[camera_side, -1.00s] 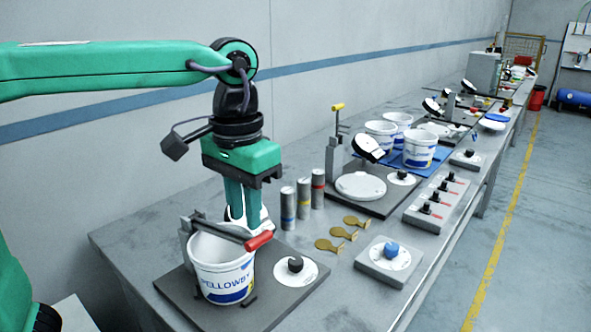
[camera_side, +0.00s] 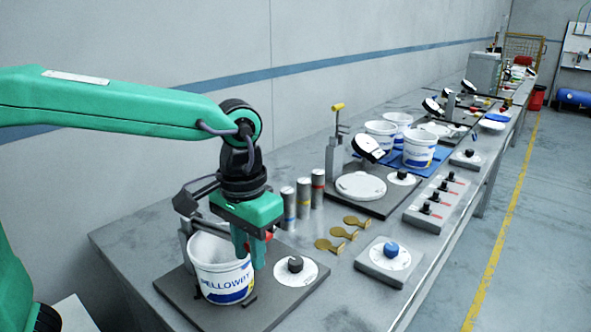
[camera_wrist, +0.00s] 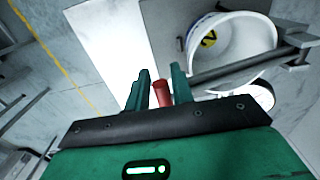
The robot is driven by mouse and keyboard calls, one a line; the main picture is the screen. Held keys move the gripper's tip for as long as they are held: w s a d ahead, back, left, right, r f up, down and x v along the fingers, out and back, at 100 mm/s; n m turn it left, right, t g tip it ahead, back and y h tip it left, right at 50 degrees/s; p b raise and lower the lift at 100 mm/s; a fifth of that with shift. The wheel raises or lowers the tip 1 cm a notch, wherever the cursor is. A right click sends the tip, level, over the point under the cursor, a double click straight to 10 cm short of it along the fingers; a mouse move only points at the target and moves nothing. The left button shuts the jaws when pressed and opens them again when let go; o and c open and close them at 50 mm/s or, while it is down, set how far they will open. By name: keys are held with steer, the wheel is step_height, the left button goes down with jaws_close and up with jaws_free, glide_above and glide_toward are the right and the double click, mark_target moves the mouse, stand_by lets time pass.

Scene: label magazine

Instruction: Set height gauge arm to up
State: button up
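The height gauge arm is a grey bar (camera_wrist: 235,68) with a red handle (camera_wrist: 163,94) at its end. In the wrist view it runs level past the mouth of the white bucket (camera_side: 222,278). In the side view my gripper hides most of the bar, and only a bit of red shows beside the fingers. My gripper (camera_side: 249,254) points down in front of the bucket's right rim. It also shows in the wrist view (camera_wrist: 161,88), with its fingers apart and the red handle between them. I cannot tell whether they touch it.
The bucket stands on a dark base plate (camera_side: 180,290) with a black knob on a white dial (camera_side: 296,272). Grey cylinders (camera_side: 303,198) stand behind, and brass tags (camera_side: 330,246) lie to the right. A blue-knob box (camera_side: 389,257) sits further right.

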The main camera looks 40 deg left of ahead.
jaws_close()
steer(key=shift+r, duration=0.15)
